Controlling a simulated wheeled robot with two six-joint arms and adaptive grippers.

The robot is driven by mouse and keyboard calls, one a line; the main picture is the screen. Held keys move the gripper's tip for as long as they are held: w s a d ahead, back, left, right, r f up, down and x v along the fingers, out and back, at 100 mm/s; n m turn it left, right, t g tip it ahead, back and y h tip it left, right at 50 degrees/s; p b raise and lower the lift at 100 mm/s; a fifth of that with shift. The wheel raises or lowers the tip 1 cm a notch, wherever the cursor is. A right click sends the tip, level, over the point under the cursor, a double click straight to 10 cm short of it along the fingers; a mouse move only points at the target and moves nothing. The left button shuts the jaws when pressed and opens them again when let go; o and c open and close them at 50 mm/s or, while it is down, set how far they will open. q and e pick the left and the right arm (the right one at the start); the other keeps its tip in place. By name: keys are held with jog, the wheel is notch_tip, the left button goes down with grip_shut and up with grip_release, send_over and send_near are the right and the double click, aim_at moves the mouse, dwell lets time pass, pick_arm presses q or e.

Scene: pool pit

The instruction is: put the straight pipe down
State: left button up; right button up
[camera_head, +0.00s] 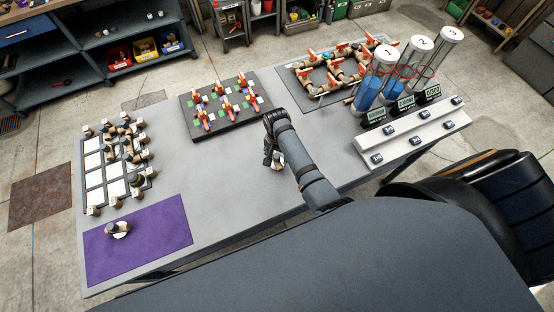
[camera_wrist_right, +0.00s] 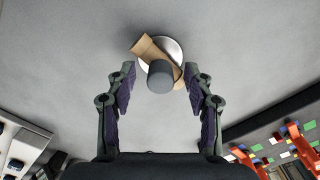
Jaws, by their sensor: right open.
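My right gripper (camera_head: 273,158) hangs low over the middle of the grey table. In the right wrist view its two fingers (camera_wrist_right: 159,74) are open. A tan pipe piece with a grey round end (camera_wrist_right: 160,75) and a white disc lies ahead of and between the fingertips, with visible gaps on both sides. It appears to rest on the table; its exact shape is partly hidden by its grey end. In the head view the gripper largely covers this piece. Another tan and dark pipe piece (camera_head: 117,229) sits on a white disc on the purple mat (camera_head: 165,228). My left gripper is not seen.
A gridded board with several pipe fittings (camera_head: 115,168) lies at the left. A dark board with red-handled valves (camera_head: 219,105) lies behind the gripper. A pipe assembly (camera_head: 335,70), blue-filled cylinders (camera_head: 372,85) and a white button panel (camera_head: 410,137) stand at the right. Table between mat and arm is clear.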

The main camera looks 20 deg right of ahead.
grip_shut()
dwell(0.3)
